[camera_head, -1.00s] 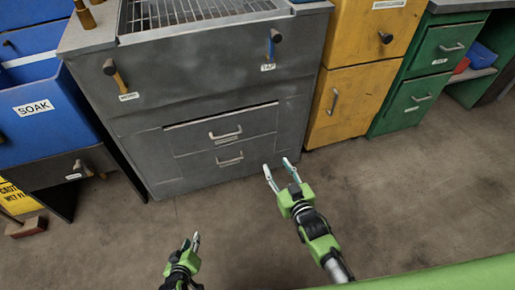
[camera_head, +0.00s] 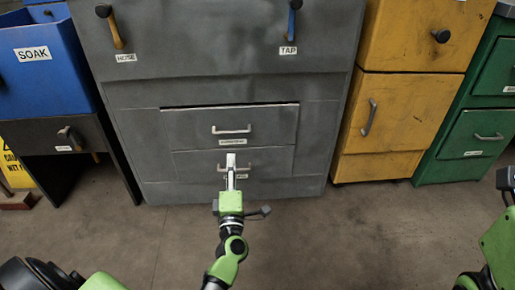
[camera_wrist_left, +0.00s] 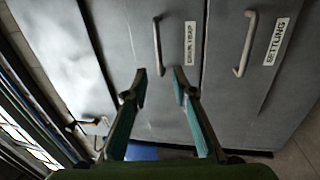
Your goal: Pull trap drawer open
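The trap drawer (camera_head: 270,124) is the upper of two small drawers low in the grey cabinet, and it looks shut. Its metal handle (camera_head: 231,129) has a label under it. In the left wrist view this handle (camera_wrist_left: 158,45) lies beside the DRAIN TRAP label (camera_wrist_left: 190,43). My left gripper (camera_head: 231,160) points at the cabinet and, in the head view, overlaps the lower drawer's handle. In the left wrist view the gripper (camera_wrist_left: 159,74) is open and empty, with the trap handle ahead between its fingertips, apparently not touched. My right gripper is out of view.
The lower drawer's handle (camera_wrist_left: 246,45) is next to a SETTLING label. A yellow cabinet (camera_head: 385,110) and a green one (camera_head: 470,140) stand to the right. A blue SOAK bin (camera_head: 45,80) is at the left. The floor (camera_head: 330,235) before the cabinet is clear.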

